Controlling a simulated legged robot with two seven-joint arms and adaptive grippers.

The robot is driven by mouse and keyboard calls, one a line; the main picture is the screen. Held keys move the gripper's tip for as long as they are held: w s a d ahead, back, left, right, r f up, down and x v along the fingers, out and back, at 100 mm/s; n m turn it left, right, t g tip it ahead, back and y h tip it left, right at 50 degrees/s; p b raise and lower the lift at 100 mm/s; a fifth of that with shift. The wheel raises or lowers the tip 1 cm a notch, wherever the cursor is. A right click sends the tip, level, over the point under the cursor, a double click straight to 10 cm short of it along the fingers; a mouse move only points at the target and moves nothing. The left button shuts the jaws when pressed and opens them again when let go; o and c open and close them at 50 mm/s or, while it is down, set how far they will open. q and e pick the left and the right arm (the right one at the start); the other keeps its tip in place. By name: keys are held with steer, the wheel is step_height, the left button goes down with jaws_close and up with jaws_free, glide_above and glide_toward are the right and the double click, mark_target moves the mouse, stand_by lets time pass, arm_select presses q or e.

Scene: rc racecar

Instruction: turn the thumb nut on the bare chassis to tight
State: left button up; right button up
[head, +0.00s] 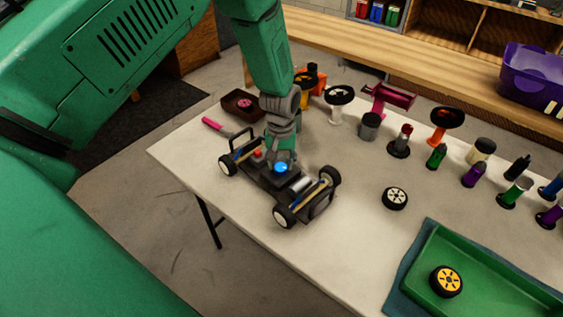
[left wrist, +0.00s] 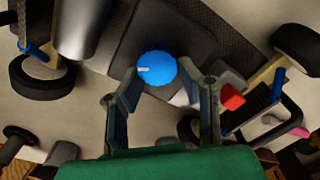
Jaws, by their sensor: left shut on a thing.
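The bare chassis (head: 290,186) stands on its wheels on the white table, with dark plates, a silver cylinder and a red part on top. The round blue thumb nut (head: 281,168) sits on its middle deck; in the left wrist view the nut (left wrist: 156,66) has a pale pointer mark toward the left. My left gripper (head: 281,160) comes down from above, and its two fingers (left wrist: 157,80) are shut on the nut from both sides. The nut's underside and thread are hidden. My right gripper is not in view.
A loose wheel (head: 395,198) lies right of the chassis. A green tray (head: 500,290) with a yellow-hubbed wheel (head: 446,281) is at the front right. Several bottles and stands line the back; a pink-handled tool (head: 213,125) and brown tray (head: 238,111) lie behind the chassis.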

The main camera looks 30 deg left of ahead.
mark_target(281, 163)
arm_select(q)
steer(key=o, duration=1.1)
steer(key=shift+o, duration=0.2)
step_height(281, 163, up, 12)
